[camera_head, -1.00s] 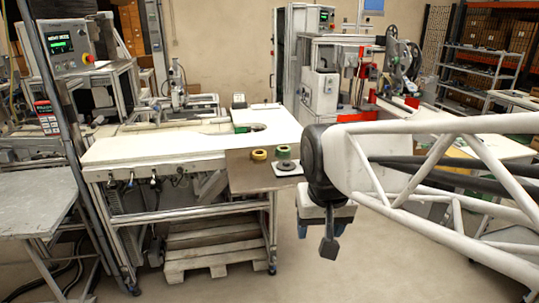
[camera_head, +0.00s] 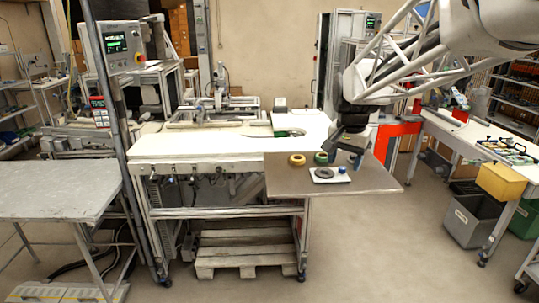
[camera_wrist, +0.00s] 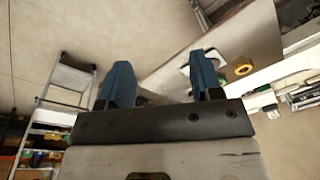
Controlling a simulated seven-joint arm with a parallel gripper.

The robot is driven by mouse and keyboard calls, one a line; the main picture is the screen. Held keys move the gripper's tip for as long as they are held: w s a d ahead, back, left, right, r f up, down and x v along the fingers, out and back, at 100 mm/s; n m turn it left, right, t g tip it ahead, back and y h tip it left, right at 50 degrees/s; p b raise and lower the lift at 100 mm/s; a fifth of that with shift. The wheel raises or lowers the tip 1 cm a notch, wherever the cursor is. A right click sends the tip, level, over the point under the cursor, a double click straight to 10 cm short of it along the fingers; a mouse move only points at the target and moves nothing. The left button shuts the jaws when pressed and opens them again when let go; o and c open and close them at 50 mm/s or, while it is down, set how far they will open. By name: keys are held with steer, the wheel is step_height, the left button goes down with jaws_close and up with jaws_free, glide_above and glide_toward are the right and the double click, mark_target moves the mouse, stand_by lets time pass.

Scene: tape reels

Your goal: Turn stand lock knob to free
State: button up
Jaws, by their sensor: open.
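A small white stand base (camera_head: 322,179) with a dark round disc (camera_head: 323,173) lies on the brown board at the table's right end. The knob cannot be made out in the wrist view.
A yellow tape reel (camera_head: 297,159) and a green reel (camera_head: 321,157) lie behind the stand, close to my gripper. The yellow reel also shows in the wrist view (camera_wrist: 243,67). The white tabletop (camera_head: 200,142) to the left is mostly clear. A yellow bin (camera_head: 501,181) stands at right.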

steer(key=w+d+f+m, duration=0.2)
steer(key=w+d, duration=0.1)
steer(key=w, duration=0.6)
steer(key=w+d+f+m, duration=0.2)
steer(key=w+d, duration=0.1)
steer(key=w, duration=0.6)
steer(key=m+g, duration=0.1)
steer(key=m, duration=0.3)
glide_above(343, 168)
step_height(343, 168, down, 10)
steer(key=shift+w+r, duration=0.15)
steer(key=shift+f, duration=3.95)
steer(key=c, duration=0.9)
